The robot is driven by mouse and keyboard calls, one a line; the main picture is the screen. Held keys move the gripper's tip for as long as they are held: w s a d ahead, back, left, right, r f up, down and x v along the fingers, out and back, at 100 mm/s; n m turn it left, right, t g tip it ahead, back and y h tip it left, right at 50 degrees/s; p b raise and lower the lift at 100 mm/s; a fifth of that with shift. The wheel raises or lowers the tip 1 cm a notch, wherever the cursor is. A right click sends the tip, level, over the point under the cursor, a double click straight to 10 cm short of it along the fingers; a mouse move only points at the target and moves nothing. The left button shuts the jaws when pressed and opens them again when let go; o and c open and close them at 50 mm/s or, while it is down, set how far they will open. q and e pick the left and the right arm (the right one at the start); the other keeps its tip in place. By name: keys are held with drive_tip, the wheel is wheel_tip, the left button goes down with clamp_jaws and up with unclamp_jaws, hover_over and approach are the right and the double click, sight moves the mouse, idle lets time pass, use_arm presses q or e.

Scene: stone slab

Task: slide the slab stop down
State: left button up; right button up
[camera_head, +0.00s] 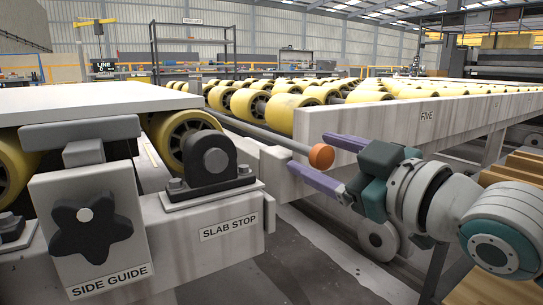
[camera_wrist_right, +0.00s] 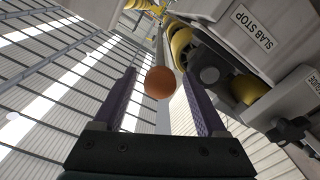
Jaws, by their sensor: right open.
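The slab stop is a grey rod (camera_head: 262,132) with an orange round knob (camera_head: 321,156) on its near end, running back beside the yellow rollers. A "SLAB STOP" label (camera_head: 229,227) is on the pale frame below and left of it. My right gripper (camera_head: 308,154) is open, with its purple fingers on either side of the knob. In the right wrist view the orange knob (camera_wrist_right: 160,83) appears between the two fingers (camera_wrist_right: 160,74), with a gap showing on each side. My left gripper is not in view.
A side guide with a dark star knob (camera_head: 91,226) stands at the front left. A pale slab (camera_head: 80,98) lies on yellow rollers behind it. A long rail marked "FIVE" (camera_head: 400,125) runs behind my right gripper. Wooden boards (camera_head: 515,180) are at the right edge.

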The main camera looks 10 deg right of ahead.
clamp_jaws()
idle(0.4)
idle(0.9)
